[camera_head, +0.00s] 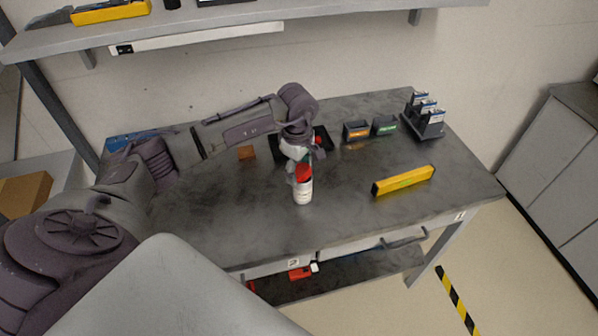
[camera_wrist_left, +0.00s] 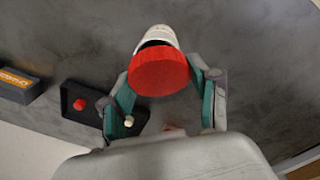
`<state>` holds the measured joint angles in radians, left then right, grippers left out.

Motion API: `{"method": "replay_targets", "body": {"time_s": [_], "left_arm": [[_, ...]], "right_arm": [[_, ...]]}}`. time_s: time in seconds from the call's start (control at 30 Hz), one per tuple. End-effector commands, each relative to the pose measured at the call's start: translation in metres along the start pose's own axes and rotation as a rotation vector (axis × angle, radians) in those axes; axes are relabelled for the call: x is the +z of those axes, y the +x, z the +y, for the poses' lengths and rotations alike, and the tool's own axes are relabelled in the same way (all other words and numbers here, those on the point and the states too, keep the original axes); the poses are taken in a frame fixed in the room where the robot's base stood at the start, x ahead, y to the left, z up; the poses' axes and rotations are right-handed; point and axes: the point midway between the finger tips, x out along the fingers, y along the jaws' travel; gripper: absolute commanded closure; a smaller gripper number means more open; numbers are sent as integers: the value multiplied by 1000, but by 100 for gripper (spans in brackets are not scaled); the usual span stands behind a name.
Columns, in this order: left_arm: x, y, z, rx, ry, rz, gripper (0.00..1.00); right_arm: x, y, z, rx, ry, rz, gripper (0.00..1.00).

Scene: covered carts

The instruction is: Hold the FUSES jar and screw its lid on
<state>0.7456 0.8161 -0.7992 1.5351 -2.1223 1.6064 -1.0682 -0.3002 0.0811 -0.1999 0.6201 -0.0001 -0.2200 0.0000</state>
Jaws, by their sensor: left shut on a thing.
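A white jar (camera_head: 303,191) stands upright on the grey workbench; its label is too small to read. A red lid (camera_head: 303,173) is at the jar's mouth. In the left wrist view the lid (camera_wrist_left: 158,74) faces the camera with the white jar (camera_wrist_left: 157,37) behind it, and a dark gap shows between them. I cannot tell whether the threads touch. My left gripper (camera_wrist_left: 162,72) is shut on the lid, one finger at each side; it also shows above the jar in the head view (camera_head: 299,165). My right gripper is not in view.
A black tray (camera_wrist_left: 72,119) with a small red piece lies behind the jar. Two small bins (camera_head: 356,131) and a dark rack (camera_head: 428,127) stand at the back right. A yellow level-like bar (camera_head: 404,181) lies right of the jar. The front left bench is clear.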

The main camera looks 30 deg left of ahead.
Motion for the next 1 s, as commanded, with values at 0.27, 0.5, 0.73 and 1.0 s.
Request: {"method": "replay_targets", "body": {"time_s": [0.27, 0.5, 0.73, 1.0], "left_arm": [[17, -37, 5, 5, 6, -3, 55], [70, -70, 13, 6, 5, -2, 55], [105, -92, 17, 3, 2, -1, 55], [116, -101, 18, 0, 0, 1, 55]], "right_arm": [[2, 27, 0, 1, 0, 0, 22], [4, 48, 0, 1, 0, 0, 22], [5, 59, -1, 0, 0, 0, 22], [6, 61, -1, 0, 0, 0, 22]]}}
